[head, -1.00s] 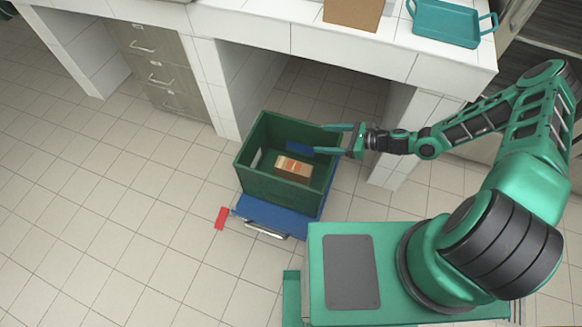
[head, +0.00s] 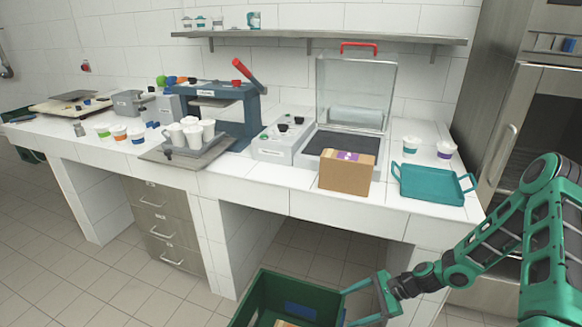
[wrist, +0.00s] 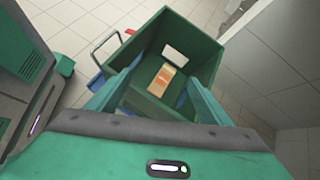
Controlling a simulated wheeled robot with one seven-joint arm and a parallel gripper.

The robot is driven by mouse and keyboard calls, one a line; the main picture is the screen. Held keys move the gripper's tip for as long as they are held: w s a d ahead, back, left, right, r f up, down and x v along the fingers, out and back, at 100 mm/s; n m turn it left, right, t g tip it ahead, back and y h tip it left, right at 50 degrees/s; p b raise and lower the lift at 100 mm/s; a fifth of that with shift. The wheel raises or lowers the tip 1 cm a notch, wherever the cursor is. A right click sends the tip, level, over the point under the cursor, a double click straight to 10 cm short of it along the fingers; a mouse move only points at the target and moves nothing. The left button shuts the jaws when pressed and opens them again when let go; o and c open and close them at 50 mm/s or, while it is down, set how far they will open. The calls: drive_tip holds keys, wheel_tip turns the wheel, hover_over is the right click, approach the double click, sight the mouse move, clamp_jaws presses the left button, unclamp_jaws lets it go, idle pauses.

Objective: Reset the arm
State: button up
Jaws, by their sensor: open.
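My green arm reaches in from the right in the head view. My gripper (head: 347,306) is open, with its two fingers apart at the right side of a green crate (head: 262,292). In the wrist view the empty fingers (wrist: 163,97) spread over the near part of the crate (wrist: 160,30). A small brown box with an orange label (wrist: 162,82) lies inside the crate, apart from the fingers. The bottom of the crate is cut off in the head view.
A white tiled counter (head: 240,190) stands behind the crate. On it are a cardboard box (head: 347,173), a teal tray (head: 430,186), a tray of white cups and machines. A steel cabinet (head: 500,140) stands at the right. The tiled floor at the left (head: 60,250) is clear.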

drive_tip(key=s+d+r+n+g+h, duration=0.1)
drive_tip(key=s+d+r+n+h, duration=0.35)
drive_tip(key=d+r, duration=0.6)
drive_tip(key=s+d+r+n+g+h, duration=0.1)
drive_tip(key=s+d+r+n+h, duration=0.25)
drive_tip(key=s+d+r, duration=0.65)
drive_tip(key=s+r+n+h, duration=0.1)
drive_tip(key=s+r, duration=0.5)
drive_tip(key=r, duration=0.3)
drive_tip(key=s+r+t, duration=0.1)
drive_tip(key=s+r, duration=0.6)
drive_tip(key=r, duration=0.3)
drive_tip(key=shift+s+d+n+h, duration=0.2)
drive_tip(key=shift+s+n+h, duration=0.1)
drive_tip(key=shift+n+h, duration=0.1)
